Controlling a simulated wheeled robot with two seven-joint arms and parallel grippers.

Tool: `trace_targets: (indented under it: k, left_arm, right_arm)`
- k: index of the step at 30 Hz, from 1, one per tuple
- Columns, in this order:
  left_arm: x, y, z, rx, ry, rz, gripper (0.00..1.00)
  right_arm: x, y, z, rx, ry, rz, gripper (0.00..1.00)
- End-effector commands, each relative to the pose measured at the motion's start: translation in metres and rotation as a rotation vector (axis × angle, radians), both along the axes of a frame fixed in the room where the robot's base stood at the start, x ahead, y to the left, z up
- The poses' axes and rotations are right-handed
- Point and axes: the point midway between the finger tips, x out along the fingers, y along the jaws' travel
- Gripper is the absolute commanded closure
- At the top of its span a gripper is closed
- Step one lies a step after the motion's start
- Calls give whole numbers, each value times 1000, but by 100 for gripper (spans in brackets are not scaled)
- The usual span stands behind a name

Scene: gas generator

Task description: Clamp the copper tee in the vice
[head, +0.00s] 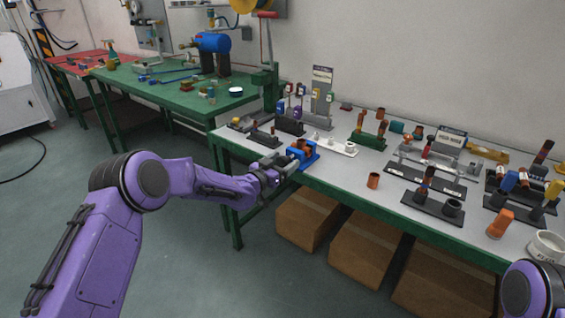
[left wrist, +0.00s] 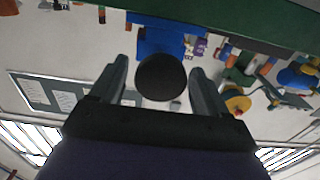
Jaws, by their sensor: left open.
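The blue vice (head: 311,158) stands at the left front edge of the grey-topped bench. A copper-coloured fitting (head: 301,146), which looks like the tee, sits in its jaws; I cannot tell how tightly they close on it. My left gripper (head: 283,161) is beside the vice on its left front side. In the left wrist view its two fingers (left wrist: 161,82) are spread apart, with a dark round knob (left wrist: 162,77) between them and the blue vice (left wrist: 160,38) behind it. Contact with the knob cannot be told. My right gripper is out of view.
A copper cup-like fitting (head: 373,180) stands alone near the front edge of the bench (head: 340,182). Dark holders (head: 428,176) with fittings crowd its right side. A white holder (head: 334,144) is close behind the vice. Cardboard boxes (head: 306,218) lie underneath.

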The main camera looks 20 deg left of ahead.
Motion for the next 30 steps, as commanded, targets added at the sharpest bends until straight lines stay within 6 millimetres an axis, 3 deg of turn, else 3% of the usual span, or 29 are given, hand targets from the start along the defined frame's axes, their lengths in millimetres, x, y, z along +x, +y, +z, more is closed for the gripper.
trace_targets:
  k: [2,7,19,30]
  left_arm:
    - [0,0,0,0,0,0,24]
    - [0,0,0,0,0,0,76]
    - [0,0,-1,55,-20,0,76]
    - [-1,-2,-4,319,-116,-2,76]
  right_arm:
    - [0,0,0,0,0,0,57]
    - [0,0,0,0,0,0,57]
    - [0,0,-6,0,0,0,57]
    - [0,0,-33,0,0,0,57]
